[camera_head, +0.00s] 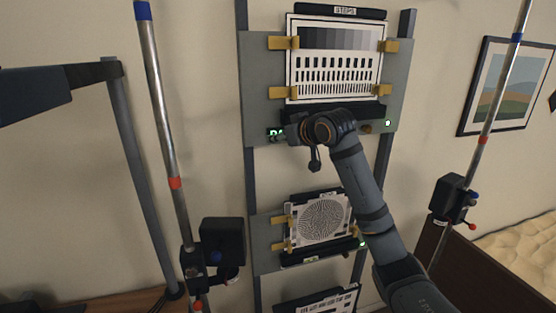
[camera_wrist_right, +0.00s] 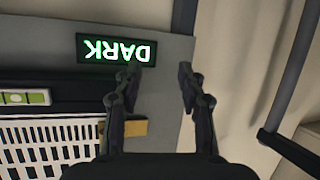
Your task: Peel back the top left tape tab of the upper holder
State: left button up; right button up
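The upper holder is a grey-green panel (camera_head: 262,70) carrying a test chart (camera_head: 335,75) headed "STEPS". Yellow tape tabs sit at the chart's corners: top left (camera_head: 283,43), top right (camera_head: 389,46), lower left (camera_head: 283,92) and lower right (camera_head: 380,90). The top left tab still lies across the chart's edge. My right gripper (camera_wrist_right: 160,78) is open and empty in the right wrist view, beside the upside-down "DARK" sign (camera_wrist_right: 116,50) and a yellow tab (camera_wrist_right: 122,128). In the head view its fingers are mostly hidden by my wrist at the panel's lower edge. My left gripper is not in view.
A lower holder (camera_head: 262,235) with a round-patterned chart (camera_head: 320,220) is below, with another chart (camera_head: 318,303) under it. Metal poles with clamps (camera_head: 168,130) (camera_head: 485,140) stand left and right. A framed picture (camera_head: 507,87) hangs right.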

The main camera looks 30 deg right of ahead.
notch_tip(320, 180, down, 7)
jog(key=w, duration=0.1)
jog(key=shift+g, duration=0.4)
jog(key=shift+w+a+f, duration=0.15)
jog(key=shift+f, duration=0.05)
